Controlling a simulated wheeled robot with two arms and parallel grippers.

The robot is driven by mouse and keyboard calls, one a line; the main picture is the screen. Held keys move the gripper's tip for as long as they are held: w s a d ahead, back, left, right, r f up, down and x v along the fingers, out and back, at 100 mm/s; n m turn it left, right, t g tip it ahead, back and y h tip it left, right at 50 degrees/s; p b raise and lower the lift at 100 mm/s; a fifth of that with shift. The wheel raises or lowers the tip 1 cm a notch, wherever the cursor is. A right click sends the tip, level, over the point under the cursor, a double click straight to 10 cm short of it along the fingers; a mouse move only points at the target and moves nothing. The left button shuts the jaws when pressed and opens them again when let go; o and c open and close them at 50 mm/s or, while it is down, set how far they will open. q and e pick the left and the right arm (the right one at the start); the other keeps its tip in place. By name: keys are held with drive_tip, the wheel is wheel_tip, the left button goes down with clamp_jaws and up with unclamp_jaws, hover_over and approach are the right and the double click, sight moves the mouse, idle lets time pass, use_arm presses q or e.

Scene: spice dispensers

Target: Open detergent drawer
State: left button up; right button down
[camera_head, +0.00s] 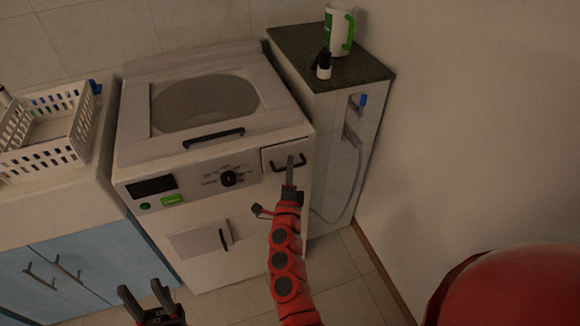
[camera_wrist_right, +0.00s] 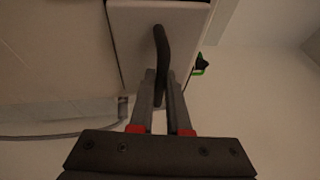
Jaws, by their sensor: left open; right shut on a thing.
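The washing machine (camera_head: 208,212) is white with a dark display and a round knob on its front panel. The detergent drawer (camera_head: 272,155) is at the panel's top right and has a dark bar handle. My right gripper (camera_head: 290,163) is at this drawer. In the right wrist view, the right gripper's fingers (camera_wrist_right: 160,92) are shut on the dark drawer handle (camera_wrist_right: 161,50), below the pale drawer (camera_wrist_right: 130,30). How far the drawer stands out is hard to tell. My left gripper (camera_head: 147,298) is open and empty, low in the head view, away from the machine.
A white basket (camera_head: 38,140) stands on the counter to the left, above blue cabinet doors (camera_head: 75,262). A wall closes off the right side.

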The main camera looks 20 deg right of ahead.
drive_tip(key=shift+s+f, duration=0.1)
idle(0.8)
drive_tip(key=s+b, duration=0.2)
drive_tip(key=s, duration=0.8)
drive_tip(key=shift+s+d, duration=0.15)
drive_tip(key=c, duration=1.2)
unclamp_jaws()
drive_tip(key=shift+o, duration=0.2)
drive_tip(key=v, duration=0.7)
drive_tip(key=shift+s+b, duration=0.25)
drive_tip(key=shift+b, duration=0.05)
